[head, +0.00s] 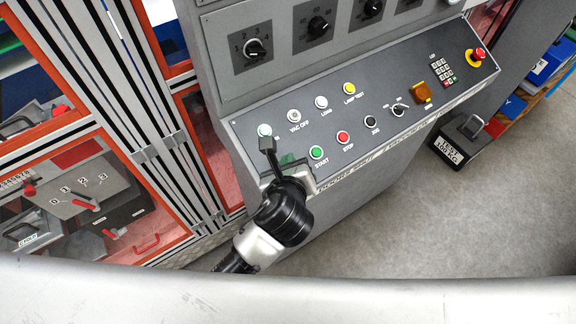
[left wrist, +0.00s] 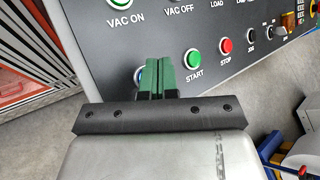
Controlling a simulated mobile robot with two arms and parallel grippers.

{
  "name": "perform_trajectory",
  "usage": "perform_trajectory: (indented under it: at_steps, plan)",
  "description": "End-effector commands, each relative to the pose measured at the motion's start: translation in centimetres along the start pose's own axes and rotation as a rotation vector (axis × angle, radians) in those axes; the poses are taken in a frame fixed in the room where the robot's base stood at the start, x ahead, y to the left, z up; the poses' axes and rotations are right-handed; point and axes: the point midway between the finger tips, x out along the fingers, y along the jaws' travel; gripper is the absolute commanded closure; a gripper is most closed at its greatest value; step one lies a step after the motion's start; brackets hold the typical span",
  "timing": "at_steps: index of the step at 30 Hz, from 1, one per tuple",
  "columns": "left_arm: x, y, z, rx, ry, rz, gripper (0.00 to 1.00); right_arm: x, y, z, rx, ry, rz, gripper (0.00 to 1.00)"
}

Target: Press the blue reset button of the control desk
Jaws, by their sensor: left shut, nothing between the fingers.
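The grey control desk (head: 290,135) has a sloped dark panel with two rows of buttons and switches. My left gripper (head: 287,159) is over the panel's lower left, left of the green START button (head: 317,152). In the left wrist view its two green fingers (left wrist: 159,65) are shut together and empty. Just left of them a blue-rimmed button (left wrist: 138,76) shows in part, the rest hidden behind the fingers. I cannot tell whether the fingertips touch it. In the head view my gripper hides that button. The right gripper is not in view.
A red STOP button (head: 343,137) sits right of START. The VAC ON button (head: 264,130) is close above my gripper. A red emergency stop (head: 477,54) is at the far right end. A test weight (head: 462,142) stands on the floor at right. Orange-framed cabinets (head: 150,150) stand at left.

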Motion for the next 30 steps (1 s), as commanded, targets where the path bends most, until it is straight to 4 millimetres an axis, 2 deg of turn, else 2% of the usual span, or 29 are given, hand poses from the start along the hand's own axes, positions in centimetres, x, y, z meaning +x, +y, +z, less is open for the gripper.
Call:
perform_trajectory:
  at_steps: [11,30]
  plan:
    - [0.51,0.38,-0.31,0.001,0.000,0.000,1.00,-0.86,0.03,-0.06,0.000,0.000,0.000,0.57]
    - [0.78,0.58,-0.54,0.001,0.000,0.000,1.00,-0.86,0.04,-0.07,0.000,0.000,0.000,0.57]
